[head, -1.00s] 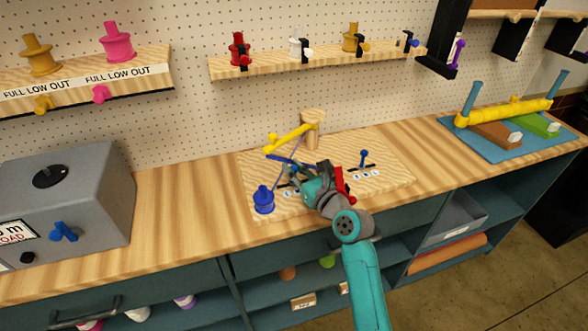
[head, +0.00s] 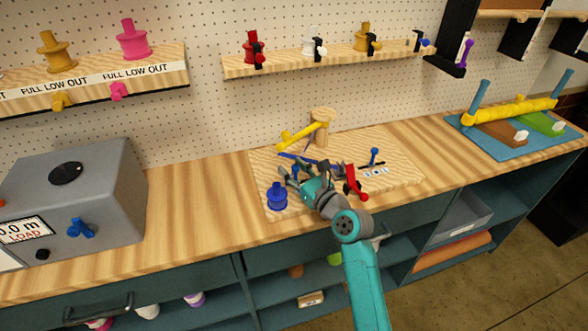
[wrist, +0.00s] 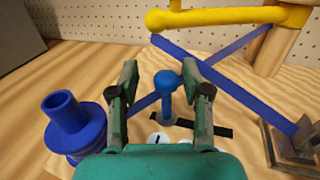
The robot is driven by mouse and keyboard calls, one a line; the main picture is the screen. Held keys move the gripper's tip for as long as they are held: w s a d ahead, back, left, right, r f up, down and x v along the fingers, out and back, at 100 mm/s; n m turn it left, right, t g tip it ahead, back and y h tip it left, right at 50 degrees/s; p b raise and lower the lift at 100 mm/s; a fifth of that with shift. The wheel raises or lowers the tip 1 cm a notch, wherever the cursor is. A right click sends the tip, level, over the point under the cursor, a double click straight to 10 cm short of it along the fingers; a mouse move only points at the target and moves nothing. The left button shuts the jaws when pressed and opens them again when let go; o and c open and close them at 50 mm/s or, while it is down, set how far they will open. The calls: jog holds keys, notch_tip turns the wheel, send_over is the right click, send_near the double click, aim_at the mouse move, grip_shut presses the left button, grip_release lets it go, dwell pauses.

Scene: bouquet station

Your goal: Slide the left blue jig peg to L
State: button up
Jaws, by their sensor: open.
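The left blue jig peg (wrist: 167,92) has a round knob and stands upright in the wrist view, between my gripper's fingers with gaps visible on both sides. My gripper (wrist: 160,82) is open. In the head view my gripper (head: 291,178) is over the left part of the wooden board (head: 408,180) and hides the left peg. A black slot (wrist: 215,130) runs right from the peg's foot. White round marks (wrist: 158,138) lie in front of it, partly hidden by my gripper, their letters unreadable. The right blue peg (head: 374,156) stands upright on the board.
A blue spool (wrist: 78,130) stands close left of my gripper. A yellow arm (wrist: 220,17) on a wooden post (head: 322,128) and a blue ribbon (wrist: 225,82) are behind the peg. A red-handled tool (head: 355,183) lies right of my gripper. A grey box (head: 110,180) stands far left.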

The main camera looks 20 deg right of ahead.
jog(key=shift+s+d, duration=0.1)
jog(key=v, duration=1.2)
jog(key=s+a+f+n+g+h, duration=0.1)
jog(key=s+f+n+h, duration=0.2)
jog(key=s+f+n, duration=0.55)
jog(key=s+a+f+n+g+h, duration=0.1)
jog(key=s+f+n+h, duration=0.3)
jog(key=s, duration=0.7)
jog(key=s+a+r+n, duration=0.1)
jog(key=s+n, duration=0.9)
jog(key=s, duration=0.1)
jog(key=s+r+n+y, duration=0.1)
jog(key=s+r+n, duration=0.1)
jog(key=s+n, duration=0.8)
jog(key=shift+s+a, duration=0.4)
jog(key=shift+s, duration=0.8)
